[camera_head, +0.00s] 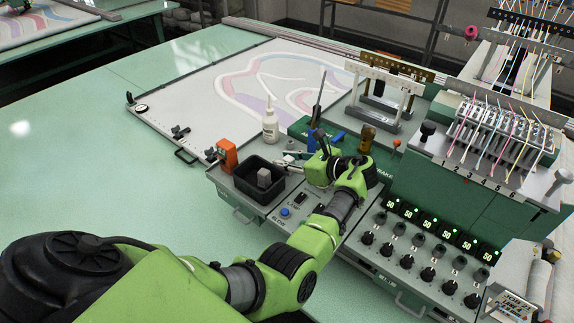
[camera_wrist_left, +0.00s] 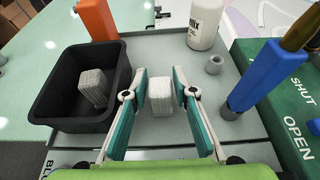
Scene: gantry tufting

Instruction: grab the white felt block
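The white felt block (camera_wrist_left: 160,97) stands on the grey tray top (camera_wrist_left: 160,58), between the two teal-padded fingers of my left gripper (camera_wrist_left: 160,80). A gap shows on each side of the block, so the fingers are open and do not seem to touch it. In the head view my left gripper (camera_head: 290,157) is low over the tray beside the black bin, and I cannot make out the block clearly there. A second, greyer block (camera_wrist_left: 93,88) leans inside the black bin (camera_wrist_left: 58,119). My right gripper is out of view.
The black bin (camera_head: 245,190) and an orange holder (camera_head: 227,155) stand left of the gripper. A white bottle (camera_head: 270,130) is behind it. A blue-handled tool (camera_wrist_left: 262,76) and a small metal ring (camera_wrist_left: 214,64) are close on the right.

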